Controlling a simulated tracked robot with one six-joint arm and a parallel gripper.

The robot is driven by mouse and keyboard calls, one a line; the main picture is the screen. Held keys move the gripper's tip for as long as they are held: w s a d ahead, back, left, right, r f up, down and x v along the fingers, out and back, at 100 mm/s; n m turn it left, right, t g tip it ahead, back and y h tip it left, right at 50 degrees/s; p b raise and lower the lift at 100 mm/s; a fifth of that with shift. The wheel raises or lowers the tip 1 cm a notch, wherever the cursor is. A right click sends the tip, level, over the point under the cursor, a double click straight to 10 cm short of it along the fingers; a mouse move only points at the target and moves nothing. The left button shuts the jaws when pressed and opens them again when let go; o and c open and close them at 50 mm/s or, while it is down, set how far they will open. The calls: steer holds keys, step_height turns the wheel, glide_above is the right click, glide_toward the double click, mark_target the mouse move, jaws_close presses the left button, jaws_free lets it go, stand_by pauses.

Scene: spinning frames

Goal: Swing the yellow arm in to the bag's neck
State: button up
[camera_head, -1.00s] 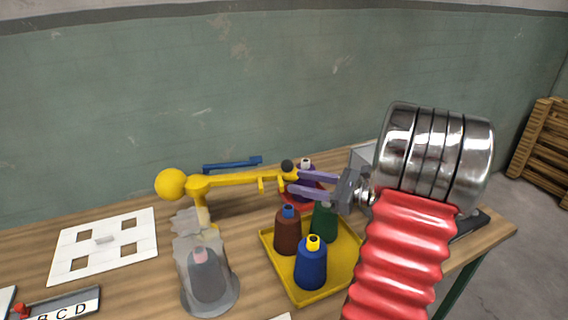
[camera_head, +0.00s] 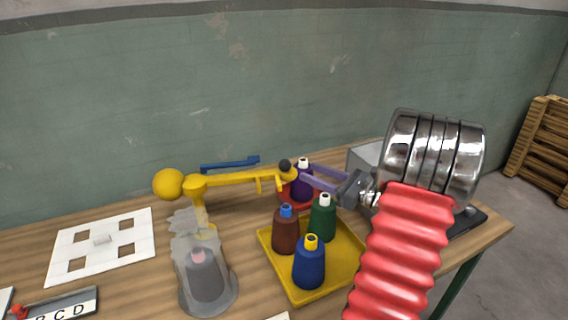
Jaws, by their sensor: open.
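The yellow arm (camera_head: 235,180) lies level on an upright post, with a yellow ball at its left end and a dark knob at its right end. The bag (camera_head: 183,250) is grey and see-through. It stands below the post around a grey cone-shaped bottle (camera_head: 205,278), its gathered neck (camera_head: 184,222) just left of the post. My gripper (camera_head: 304,173) is open, its lavender fingers pointing left just right of the yellow arm's knob end. They overlap a purple bottle in the picture. I see no clear contact with the yellow arm.
A yellow tray (camera_head: 283,283) with brown, green and blue bottles stands in front of my gripper. The purple bottle (camera_head: 301,187) stands on a red dish behind. A blue bar (camera_head: 230,164) lies behind the yellow arm. A white board with square holes (camera_head: 102,221) lies left.

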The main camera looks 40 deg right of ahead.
mark_target(285, 160)
steer(key=x, duration=1.1)
steer(key=shift+s, duration=0.1)
steer(key=shift+c, duration=0.6)
steer(key=shift+d, duration=0.1)
jaws_close()
